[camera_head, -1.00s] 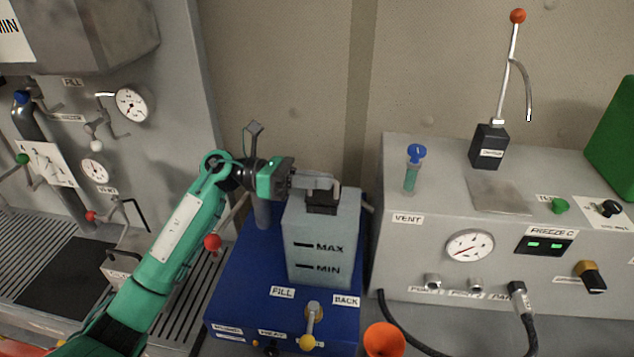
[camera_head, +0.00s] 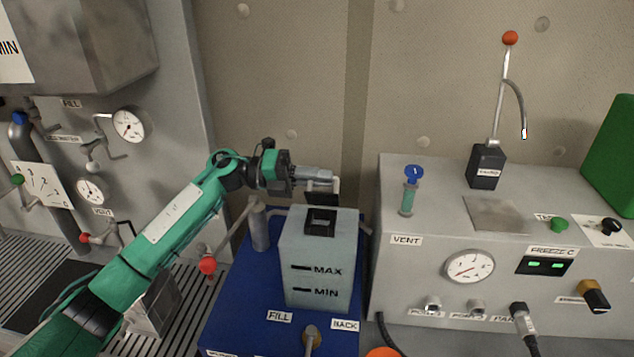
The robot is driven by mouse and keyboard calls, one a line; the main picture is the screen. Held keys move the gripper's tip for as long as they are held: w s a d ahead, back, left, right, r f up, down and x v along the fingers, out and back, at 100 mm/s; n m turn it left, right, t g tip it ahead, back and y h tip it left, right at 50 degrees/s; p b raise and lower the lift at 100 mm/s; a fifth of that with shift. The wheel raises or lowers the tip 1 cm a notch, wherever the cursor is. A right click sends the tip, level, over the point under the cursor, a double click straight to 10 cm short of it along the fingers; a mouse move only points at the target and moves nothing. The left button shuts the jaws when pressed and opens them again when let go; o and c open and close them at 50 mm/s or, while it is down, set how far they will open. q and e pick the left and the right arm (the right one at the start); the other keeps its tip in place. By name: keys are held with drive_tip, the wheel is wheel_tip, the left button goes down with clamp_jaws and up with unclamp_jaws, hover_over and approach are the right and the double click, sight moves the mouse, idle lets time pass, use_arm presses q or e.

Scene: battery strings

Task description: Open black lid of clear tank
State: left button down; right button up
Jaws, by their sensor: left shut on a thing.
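The clear tank (camera_head: 318,271) looks grey and carries MAX and MIN marks. It stands upright on a blue base (camera_head: 236,305). On its top is a black square rim (camera_head: 310,232) around a lighter opening. The black lid (camera_head: 318,187) is off this rim, above and behind it, partly hidden by the fingers. My left gripper (camera_head: 325,180) reaches in from the left and is shut on the lid. Whether the lid is still joined to the tank I cannot tell. My right gripper is not in view.
A grey panel box (camera_head: 440,280) with a gauge, valves and a blue-capped tube (camera_head: 409,190) stands right of the tank. A red-knobbed lever (camera_head: 208,265) is left of the tank, under my arm. The wall is behind.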

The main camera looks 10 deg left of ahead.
use_arm(q)
drive_tip(key=shift+w+f+n+p, duration=0.4)
drive_tip(key=shift+w+n, duration=0.4)
drive_tip(key=shift+n, duration=0.8)
drive_tip(key=shift+w+f+n+p, duration=0.35)
drive_tip(key=shift+w+n, duration=0.4)
drive_tip(key=shift+n, duration=0.85)
drive_tip(key=shift+w+f+n+p, duration=0.25)
drive_tip(key=shift+w+f+n, duration=0.4)
drive_tip(key=shift+n, duration=0.95)
drive_tip(key=shift+w+r, duration=0.15)
drive_tip(key=shift+r, duration=0.05)
drive_tip(key=c, duration=1.5)
unclamp_jaws()
drive_tip(key=shift+f, duration=0.1)
drive_tip(key=a+b, duration=0.6)
drive_tip(key=a, duration=0.8)
